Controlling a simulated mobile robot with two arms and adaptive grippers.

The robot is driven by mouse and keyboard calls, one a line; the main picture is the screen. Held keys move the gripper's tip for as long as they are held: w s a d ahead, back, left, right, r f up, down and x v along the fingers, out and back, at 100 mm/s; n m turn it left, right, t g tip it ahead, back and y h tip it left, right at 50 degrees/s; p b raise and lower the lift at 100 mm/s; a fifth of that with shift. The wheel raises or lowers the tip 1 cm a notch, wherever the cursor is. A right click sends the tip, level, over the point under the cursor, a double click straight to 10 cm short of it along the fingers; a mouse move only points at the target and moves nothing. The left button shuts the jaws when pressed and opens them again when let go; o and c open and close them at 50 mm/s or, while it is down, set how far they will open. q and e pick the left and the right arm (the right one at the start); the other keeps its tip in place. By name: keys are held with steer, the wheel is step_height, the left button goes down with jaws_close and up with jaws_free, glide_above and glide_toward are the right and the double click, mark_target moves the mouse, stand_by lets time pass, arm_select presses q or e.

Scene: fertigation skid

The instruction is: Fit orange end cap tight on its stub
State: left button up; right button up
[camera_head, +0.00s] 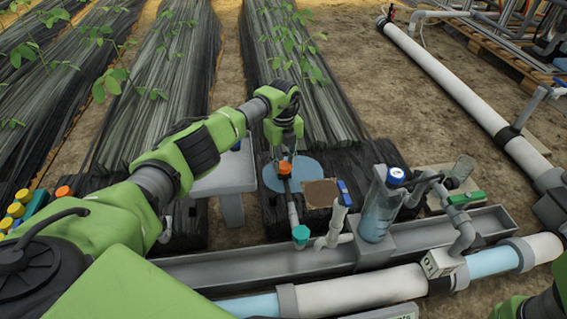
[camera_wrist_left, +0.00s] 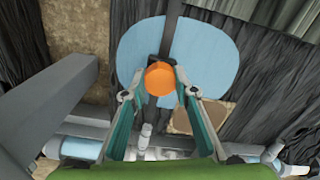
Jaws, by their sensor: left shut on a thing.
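The orange end cap (camera_head: 284,168) is between the fingertips of my left gripper (camera_head: 284,154), which points down from above and is shut on it. In the left wrist view the cap (camera_wrist_left: 160,79) shows as an orange disc between the tips of my left gripper (camera_wrist_left: 161,86). A pale pipe stub (camera_head: 293,212) with a dark upper part lies in line below the cap, and a teal fitting (camera_head: 301,233) is at its lower end. I cannot tell whether the cap touches the stub or how tight it is. My right gripper is out of view.
A light blue disc (camera_head: 318,170) lies behind the cap. A grey trough (camera_head: 240,268) and large pipes run along the front. A clear blue-capped filter (camera_head: 380,208) and a blue-handled valve (camera_head: 343,193) stand to the right. A grey stand (camera_head: 228,178) is close on the left.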

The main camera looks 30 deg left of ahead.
arm_select(q)
steer(key=shift+s+f, duration=0.25)
steer(key=shift+s, duration=0.05)
steer(key=m, duration=0.4)
steer(key=shift+m+b, duration=0.3)
steer(key=shift+m, duration=0.7)
steer(key=shift+a, duration=0.1)
steer(key=shift+m, duration=1.2)
steer(key=o, duration=1.1)
steer(key=shift+s+a, duration=0.1)
steer(key=shift+o, duration=0.2)
steer(key=shift+r, duration=0.1)
steer(key=shift+r, duration=0.15)
